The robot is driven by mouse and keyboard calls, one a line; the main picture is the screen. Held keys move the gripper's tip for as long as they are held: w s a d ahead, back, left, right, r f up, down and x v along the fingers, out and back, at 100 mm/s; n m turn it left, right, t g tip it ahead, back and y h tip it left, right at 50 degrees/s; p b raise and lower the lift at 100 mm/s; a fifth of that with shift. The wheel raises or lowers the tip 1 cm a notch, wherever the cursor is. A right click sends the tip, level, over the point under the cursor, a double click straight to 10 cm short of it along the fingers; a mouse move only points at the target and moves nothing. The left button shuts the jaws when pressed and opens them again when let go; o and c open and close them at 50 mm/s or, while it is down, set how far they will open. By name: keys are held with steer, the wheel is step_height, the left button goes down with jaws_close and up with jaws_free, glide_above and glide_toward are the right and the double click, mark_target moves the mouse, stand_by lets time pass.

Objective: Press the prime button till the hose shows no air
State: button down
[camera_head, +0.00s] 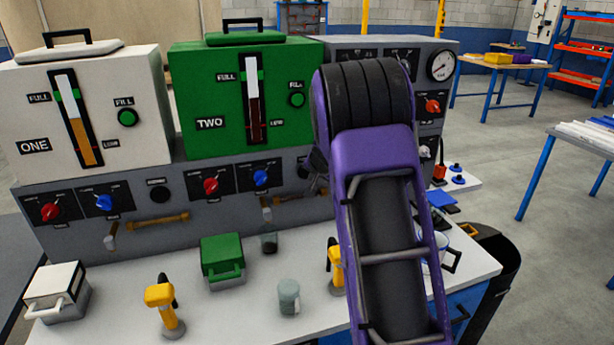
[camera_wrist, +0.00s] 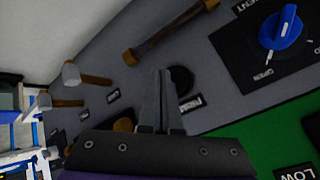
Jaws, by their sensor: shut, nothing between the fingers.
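A black round prime button (camera_wrist: 181,79) with a PRIME label shows beside my gripper (camera_wrist: 161,75) in the wrist view. The closed, empty fingers overlap the button's edge; I cannot tell whether they touch it. The hose (camera_wrist: 168,35), dark with brown ends, runs across the panel near the fingertips. In the head view, my purple arm and gripper hide much of the area right of the TWO tank (camera_head: 210,95). Another prime button (camera_head: 158,193) sits under the white ONE tank (camera_head: 35,105), above an amber hose (camera_head: 158,221).
A blue knob (camera_wrist: 281,28) is close to the button. Silver-headed taps (camera_wrist: 72,75) stick out from the panel.

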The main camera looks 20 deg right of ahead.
steer(key=s+b, duration=0.2)
steer(key=s, duration=0.2)
steer(key=shift+s, duration=0.1)
stand_by(1.2)
